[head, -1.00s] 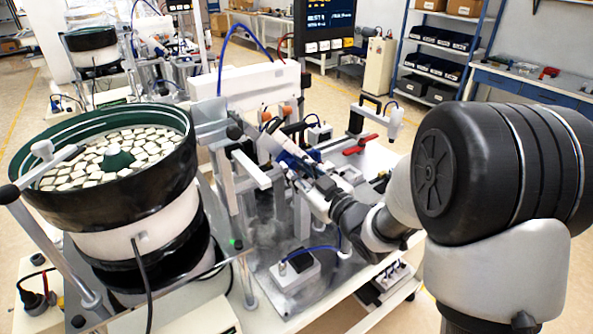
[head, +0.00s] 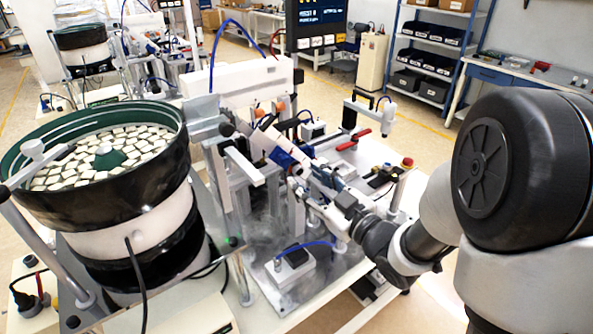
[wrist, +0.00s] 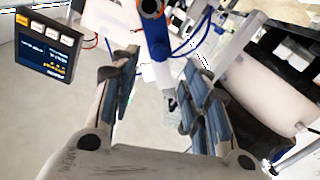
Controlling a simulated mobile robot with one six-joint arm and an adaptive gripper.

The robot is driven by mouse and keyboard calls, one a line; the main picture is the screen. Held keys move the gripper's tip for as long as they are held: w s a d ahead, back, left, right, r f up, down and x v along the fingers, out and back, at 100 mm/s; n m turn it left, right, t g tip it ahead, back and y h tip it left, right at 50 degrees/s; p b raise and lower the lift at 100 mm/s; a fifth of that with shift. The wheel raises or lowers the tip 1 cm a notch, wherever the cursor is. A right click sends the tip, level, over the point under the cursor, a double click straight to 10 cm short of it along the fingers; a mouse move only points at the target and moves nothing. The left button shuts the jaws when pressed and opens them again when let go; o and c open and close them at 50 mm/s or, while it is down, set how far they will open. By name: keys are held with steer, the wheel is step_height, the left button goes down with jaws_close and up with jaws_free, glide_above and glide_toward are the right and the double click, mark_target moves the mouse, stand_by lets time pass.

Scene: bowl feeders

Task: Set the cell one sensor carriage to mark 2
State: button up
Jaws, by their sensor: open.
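My gripper (head: 300,170) is open at the middle of the feeder station in the head view. In the wrist view its blue-padded fingers (wrist: 163,72) stand apart. In the head view a slanted white cylinder (head: 268,137) is beside the fingertips. I cannot tell for sure whether it is part of the sensor carriage. The mark numbers are not readable, and the gripper and brackets hide part of the station.
A bowl feeder full of pale pieces (head: 107,207) stands to the left. A display (head: 317,22) is behind the station. A red-handled clamp (head: 352,140) and a red button (head: 407,162) are on the right of the plate.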

steer(key=shift+v, duration=2.25)
steer(key=s+d+r+m+g+h, duration=0.1)
steer(key=s+d+m+g+h, duration=0.25)
steer(key=d+m+h, duration=0.45)
steer(key=s+a+f+m+g+h, duration=0.1)
steer(key=s+g, duration=0.6)
steer(key=s, duration=1.5)
steer(key=shift+s+a+f+m+h, duration=0.3)
steer(key=shift+a+m+h, duration=0.1)
steer(key=shift+h, duration=0.1)
steer(key=shift+o, duration=0.2)
steer(key=shift+w+d, duration=0.1)
